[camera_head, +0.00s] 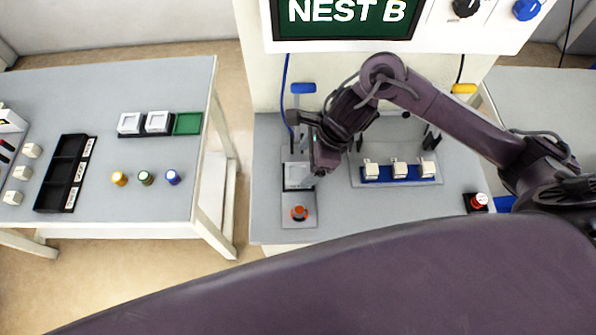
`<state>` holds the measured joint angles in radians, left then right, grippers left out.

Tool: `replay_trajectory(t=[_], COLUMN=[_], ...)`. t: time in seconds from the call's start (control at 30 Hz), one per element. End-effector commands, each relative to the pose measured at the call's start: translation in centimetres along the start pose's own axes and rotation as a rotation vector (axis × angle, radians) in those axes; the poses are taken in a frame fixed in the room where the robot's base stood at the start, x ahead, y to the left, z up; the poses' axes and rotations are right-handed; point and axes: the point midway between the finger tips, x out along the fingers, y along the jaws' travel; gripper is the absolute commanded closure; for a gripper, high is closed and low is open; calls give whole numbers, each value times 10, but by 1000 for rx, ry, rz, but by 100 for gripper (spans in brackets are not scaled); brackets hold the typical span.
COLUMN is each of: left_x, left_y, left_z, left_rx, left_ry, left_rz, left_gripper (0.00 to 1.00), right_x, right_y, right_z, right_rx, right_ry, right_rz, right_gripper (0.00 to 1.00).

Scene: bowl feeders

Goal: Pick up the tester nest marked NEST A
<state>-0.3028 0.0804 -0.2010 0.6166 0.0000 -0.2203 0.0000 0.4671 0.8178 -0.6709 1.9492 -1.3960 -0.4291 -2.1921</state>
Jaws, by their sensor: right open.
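My right gripper (308,180) reaches down from the right over the tester bench and is open. Its fingers are small and partly merge with what lies below. Under and beside it is a white and dark square nest (297,172) on a grey plate, partly covered by the gripper. I cannot tell whether they touch. No NEST A mark can be read on it. Two similar white square nests, a left one (130,122) and a right one (158,121), sit in a black holder on the left table. My left gripper is out of view.
The tester screen (345,12) reads NEST B. An orange knob (299,213) is in front of the nest. A blue strip with white blocks (399,168) lies to the right, and a red button (479,201) beyond. A green square (187,123) and black tray (64,172) are on the left table.

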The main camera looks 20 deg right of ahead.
Motion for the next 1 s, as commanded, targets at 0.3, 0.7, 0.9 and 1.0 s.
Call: replay_trajectory(t=[0.3, 0.7, 0.9, 1.0], left_x=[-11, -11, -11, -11], left_y=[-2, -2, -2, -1], left_z=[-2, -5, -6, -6], left_rx=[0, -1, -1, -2], left_ry=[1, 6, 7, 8], left_rz=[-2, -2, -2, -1], left_gripper=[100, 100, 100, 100], right_x=[38, 39, 39, 39], right_y=[5, 4, 4, 4], right_z=[1, 1, 1, 1], right_rx=[2, 0, 0, 0], right_ry=[0, 0, 0, -1], right_rz=[2, 0, 0, 0], right_gripper=[20, 42, 68, 72])
